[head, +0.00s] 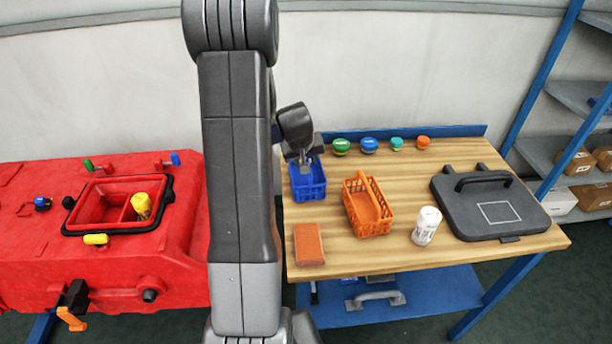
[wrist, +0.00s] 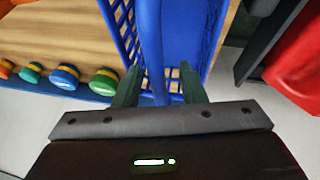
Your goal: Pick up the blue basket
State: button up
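The blue basket (head: 309,190) stands upright on the left end of the wooden table in the head view. In the wrist view the blue basket (wrist: 190,35) fills the upper middle, with its handle running down between my fingers. My gripper (head: 303,165) is over the basket, pointing down, and its fingertips are partly hidden in the head view. In the wrist view my gripper (wrist: 160,88) is open, one finger on each side of the handle. A gap shows between the right finger and the handle. I cannot tell whether the left finger touches it.
An orange basket (head: 367,207) stands close to the right. An orange block (head: 308,245) lies in front. Several round caps (head: 369,145) line the back edge. A white canister (head: 426,226) and a dark lid (head: 489,204) are farther right. A red tank (head: 60,245) is left.

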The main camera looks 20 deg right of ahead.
grip_shut()
dwell(0.4)
